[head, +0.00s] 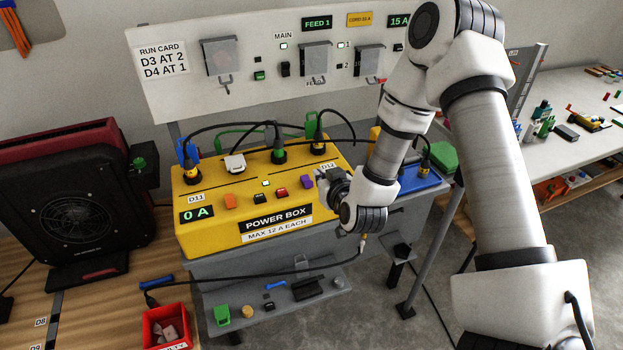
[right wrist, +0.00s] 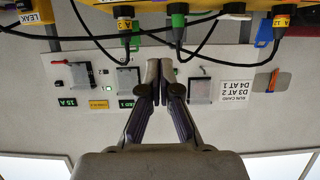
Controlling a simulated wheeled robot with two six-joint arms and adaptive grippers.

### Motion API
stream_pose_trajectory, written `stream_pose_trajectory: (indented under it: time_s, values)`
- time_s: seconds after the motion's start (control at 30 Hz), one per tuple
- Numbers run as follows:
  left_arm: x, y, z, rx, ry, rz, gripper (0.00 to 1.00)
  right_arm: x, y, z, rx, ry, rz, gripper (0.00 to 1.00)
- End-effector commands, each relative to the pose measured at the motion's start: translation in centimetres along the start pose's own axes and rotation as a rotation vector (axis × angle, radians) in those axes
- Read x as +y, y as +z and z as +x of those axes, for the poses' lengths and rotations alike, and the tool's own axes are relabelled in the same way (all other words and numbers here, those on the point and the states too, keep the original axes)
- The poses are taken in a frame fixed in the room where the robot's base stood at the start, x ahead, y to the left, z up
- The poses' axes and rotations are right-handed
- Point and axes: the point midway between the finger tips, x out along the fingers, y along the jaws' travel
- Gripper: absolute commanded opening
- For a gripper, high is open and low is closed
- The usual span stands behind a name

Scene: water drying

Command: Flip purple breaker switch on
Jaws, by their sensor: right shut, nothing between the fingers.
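The purple breaker switch (head: 307,183) is on the front top of the yellow power box (head: 215,232), at the right end of a row with an orange switch (head: 230,200), a black switch (head: 257,192) and a red switch (head: 281,194). My right gripper (head: 328,183) is just right of the purple switch; I cannot tell whether they touch. In the right wrist view its two fingers (right wrist: 160,72) are together with nothing between them. The purple switch does not show there. Its exact tilt is too small to read. My left gripper is not in view.
Plugs with black cables stand along the back of the box, including a green plug (head: 310,126). A white panel (head: 185,90) rises behind. A dark fan unit (head: 75,200) stands left. A red bin (head: 166,328) is at front left. My right arm covers the box's right end.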

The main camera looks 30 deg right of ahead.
Motion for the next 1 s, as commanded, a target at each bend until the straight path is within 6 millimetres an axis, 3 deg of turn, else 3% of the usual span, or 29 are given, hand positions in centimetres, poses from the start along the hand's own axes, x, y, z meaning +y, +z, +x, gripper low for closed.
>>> stream_pose_trajectory:
  time_s: [0.33,0.53,1.0]
  values:
    - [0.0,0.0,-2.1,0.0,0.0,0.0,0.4,0.0,0.2,7.3,-0.003,-0.001,-0.004,0.0]
    - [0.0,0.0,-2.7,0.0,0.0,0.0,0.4,-0.1,3.3,7.8,-0.004,-0.001,-0.003,0.0]
    - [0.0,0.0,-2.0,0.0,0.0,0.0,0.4,0.0,4.6,8.2,-0.001,-0.001,-0.001,0.0]
